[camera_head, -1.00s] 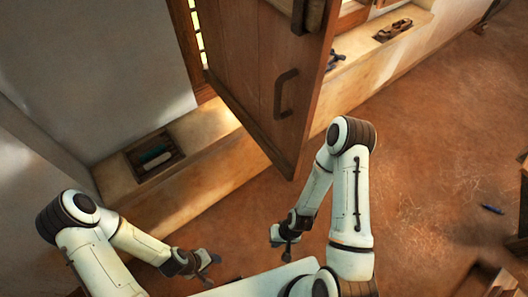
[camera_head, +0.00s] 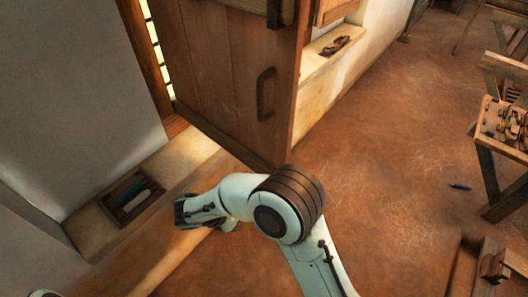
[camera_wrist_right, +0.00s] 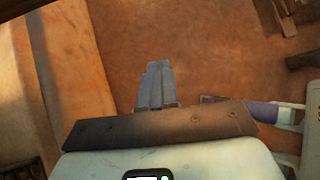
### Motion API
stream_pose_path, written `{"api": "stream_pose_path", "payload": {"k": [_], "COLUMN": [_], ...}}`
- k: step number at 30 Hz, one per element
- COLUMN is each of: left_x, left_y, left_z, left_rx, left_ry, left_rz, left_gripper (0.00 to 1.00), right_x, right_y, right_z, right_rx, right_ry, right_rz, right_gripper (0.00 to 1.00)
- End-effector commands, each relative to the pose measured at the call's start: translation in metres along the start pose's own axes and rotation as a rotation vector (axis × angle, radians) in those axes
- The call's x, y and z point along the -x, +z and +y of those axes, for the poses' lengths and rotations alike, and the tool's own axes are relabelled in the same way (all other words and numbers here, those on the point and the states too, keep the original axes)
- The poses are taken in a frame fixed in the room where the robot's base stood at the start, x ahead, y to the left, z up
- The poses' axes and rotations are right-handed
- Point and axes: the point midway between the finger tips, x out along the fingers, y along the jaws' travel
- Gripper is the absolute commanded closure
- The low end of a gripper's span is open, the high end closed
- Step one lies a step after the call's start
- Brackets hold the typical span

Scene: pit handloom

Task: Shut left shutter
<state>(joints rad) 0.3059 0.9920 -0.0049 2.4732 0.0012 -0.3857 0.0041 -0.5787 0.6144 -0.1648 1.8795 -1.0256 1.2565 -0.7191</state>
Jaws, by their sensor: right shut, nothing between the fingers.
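A large brown plank shutter (camera_head: 215,65) stands swung open from the window in the head view, its free edge toward the right. It has a dark curved handle (camera_head: 264,94) near that edge. My right arm reaches in below the shutter, bent to the left. In the wrist view my right gripper (camera_wrist_right: 157,72) has its fingers together, with nothing between them, above the brown floor. It is clear of the handle. My left gripper is out of view; only a scrap of the left arm shows at the bottom left corner.
A ledge (camera_head: 185,156) runs under the window, with a recessed tray (camera_head: 131,196) holding rolls. Another ledge behind the shutter holds a small dark object (camera_head: 335,46). A wooden bench (camera_head: 505,125) stands at the right.

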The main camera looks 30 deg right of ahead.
Motion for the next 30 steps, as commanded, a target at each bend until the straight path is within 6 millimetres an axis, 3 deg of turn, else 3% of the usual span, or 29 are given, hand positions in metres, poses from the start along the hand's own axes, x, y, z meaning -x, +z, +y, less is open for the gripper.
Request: {"api": "stream_pose_path", "payload": {"k": [1, 3, 6, 9, 12, 17, 30], "left_x": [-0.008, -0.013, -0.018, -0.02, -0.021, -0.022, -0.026], "left_y": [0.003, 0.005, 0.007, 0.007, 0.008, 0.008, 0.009], "left_z": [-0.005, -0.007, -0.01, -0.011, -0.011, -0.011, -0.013], "left_rx": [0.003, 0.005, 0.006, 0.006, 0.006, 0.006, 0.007], "left_ry": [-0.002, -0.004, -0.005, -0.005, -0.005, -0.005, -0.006], "left_rz": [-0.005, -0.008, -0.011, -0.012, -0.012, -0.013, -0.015], "left_gripper": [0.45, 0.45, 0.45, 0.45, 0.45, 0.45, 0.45], "right_x": [0.031, 0.072, 0.121, 0.151, 0.164, 0.154, 0.078], "right_y": [0.023, 0.057, 0.095, 0.117, 0.128, 0.138, 0.185], "right_z": [0.012, 0.019, 0.017, 0.011, 0.007, 0.008, 0.02], "right_rx": [0.029, 0.047, 0.037, 0.014, 0.002, -0.001, -0.001], "right_ry": [0.064, 0.112, 0.144, 0.151, 0.149, 0.146, 0.144], "right_rz": [-0.113, -0.26, -0.418, -0.51, -0.551, -0.559, -0.556], "right_gripper": [1.0, 1.0, 1.0, 1.0, 1.0, 1.0, 1.0]}}
